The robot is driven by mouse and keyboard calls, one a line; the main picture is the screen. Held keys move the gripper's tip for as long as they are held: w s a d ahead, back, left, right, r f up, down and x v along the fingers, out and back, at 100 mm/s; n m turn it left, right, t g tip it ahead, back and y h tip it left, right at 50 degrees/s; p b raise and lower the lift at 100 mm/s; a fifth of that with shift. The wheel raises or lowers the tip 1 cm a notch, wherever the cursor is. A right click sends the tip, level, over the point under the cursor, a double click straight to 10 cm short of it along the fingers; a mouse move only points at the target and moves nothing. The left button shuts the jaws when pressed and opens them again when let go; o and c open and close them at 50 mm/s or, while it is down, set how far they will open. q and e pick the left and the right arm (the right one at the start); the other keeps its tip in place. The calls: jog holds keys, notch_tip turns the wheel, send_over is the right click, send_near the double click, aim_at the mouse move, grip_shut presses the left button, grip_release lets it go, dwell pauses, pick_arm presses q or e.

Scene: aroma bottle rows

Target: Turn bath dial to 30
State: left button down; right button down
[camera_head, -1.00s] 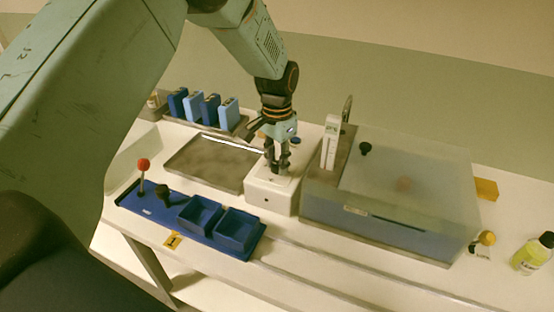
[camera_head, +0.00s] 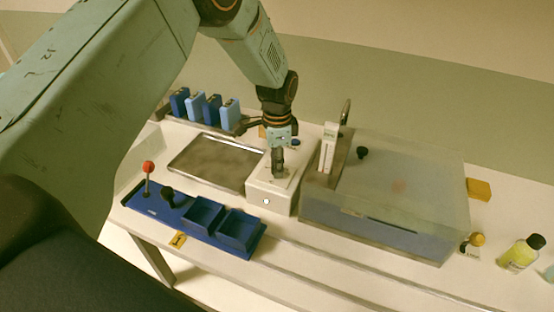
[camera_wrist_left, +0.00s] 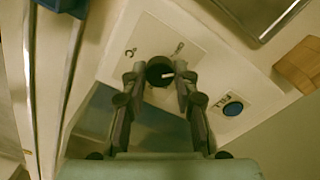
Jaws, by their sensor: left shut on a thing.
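The bath dial (camera_wrist_left: 160,70) is a round black knob with a white pointer line, on a white plate with small markings in the left wrist view. My left gripper (camera_head: 278,170) points down onto the box top. In the left wrist view its two fingers (camera_wrist_left: 158,84) stand on either side of the dial, shut on it. My right gripper is not in view.
A blue button (camera_wrist_left: 233,109) is beside the dial. The lidded bath (camera_head: 385,190) stands right of the box, and a metal tray (camera_head: 215,163) lies left. A blue tray with bins (camera_head: 190,215) is in front. Several blue bottles (camera_head: 212,108) stand behind.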

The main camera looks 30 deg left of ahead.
pick_arm(q)
jog(key=shift+w+r+m, duration=0.2)
jog(key=shift+w+m, duration=0.1)
jog(key=shift+m, duration=0.2)
jog(key=c, duration=1.4)
grip_release()
jog(key=o, duration=0.3)
jog(key=shift+s, duration=0.15)
jog(key=shift+o, duration=0.4)
jog(key=shift+f, duration=0.1)
notch_tip(320, 180, up, 12)
